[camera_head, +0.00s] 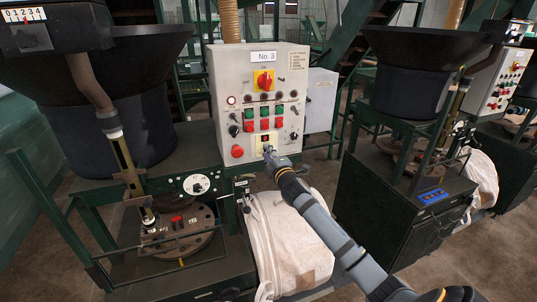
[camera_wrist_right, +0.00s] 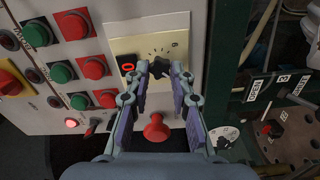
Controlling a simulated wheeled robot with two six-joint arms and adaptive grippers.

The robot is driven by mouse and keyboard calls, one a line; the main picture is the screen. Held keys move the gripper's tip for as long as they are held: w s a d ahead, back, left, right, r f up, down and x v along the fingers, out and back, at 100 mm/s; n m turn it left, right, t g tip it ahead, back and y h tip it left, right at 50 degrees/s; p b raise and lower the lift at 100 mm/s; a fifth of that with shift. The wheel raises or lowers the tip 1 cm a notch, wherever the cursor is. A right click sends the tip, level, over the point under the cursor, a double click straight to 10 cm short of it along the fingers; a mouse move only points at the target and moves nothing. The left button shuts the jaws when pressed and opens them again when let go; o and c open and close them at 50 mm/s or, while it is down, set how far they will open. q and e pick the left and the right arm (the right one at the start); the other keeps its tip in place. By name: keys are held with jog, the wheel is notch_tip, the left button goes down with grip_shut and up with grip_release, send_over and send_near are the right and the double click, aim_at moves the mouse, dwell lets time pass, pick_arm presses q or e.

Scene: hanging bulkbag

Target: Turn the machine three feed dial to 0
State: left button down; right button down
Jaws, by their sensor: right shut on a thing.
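The machine three feed dial is a small black knob (camera_wrist_right: 159,68) on a cream plate (camera_wrist_right: 150,38) with printed tick marks. In the head view the cream plate (camera_head: 262,138) sits low on the grey control panel marked No. 3 (camera_head: 238,68), and the knob is mostly hidden by the gripper. My right gripper (camera_head: 268,151) is at the plate. In the wrist view its two fingers (camera_wrist_right: 160,74) are closed around the knob, one on each side. A small red display (camera_wrist_right: 128,68) beside the knob seems to read 0. My left gripper is not in view.
Red and green push buttons (camera_head: 264,118) are close above the dial. A red mushroom button (camera_head: 237,151) is to its left. Another machine with a black hopper (camera_head: 410,80) stands to the right.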

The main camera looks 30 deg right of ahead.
jog(key=c, duration=1.1)
grip_release()
jog(key=shift+c, duration=0.2)
jog(key=v, duration=1.2)
